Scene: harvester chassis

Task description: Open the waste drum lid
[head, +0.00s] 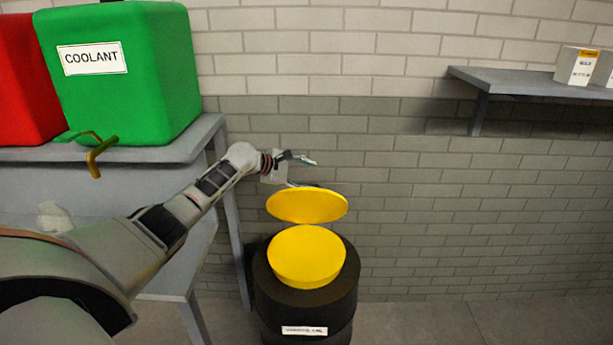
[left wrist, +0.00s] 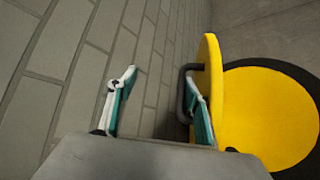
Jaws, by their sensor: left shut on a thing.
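The waste drum (head: 306,305) is black with a white label and stands on the floor by the wall. A yellow round face (head: 306,257) shows at its top. The yellow lid (head: 307,206) is raised at the drum's back, tilted up and apart from that face. In the left wrist view the lid (left wrist: 208,80) shows nearly edge-on, with a dark handle (left wrist: 183,92) on its wall side. My right gripper is out of view.
A grey table (head: 180,150) at the left bears a green COOLANT container (head: 135,95) and a red one (head: 25,75). A brick wall (head: 420,210) stands close behind the drum. A shelf (head: 530,82) with small boxes is at upper right. The floor right of the drum is clear.

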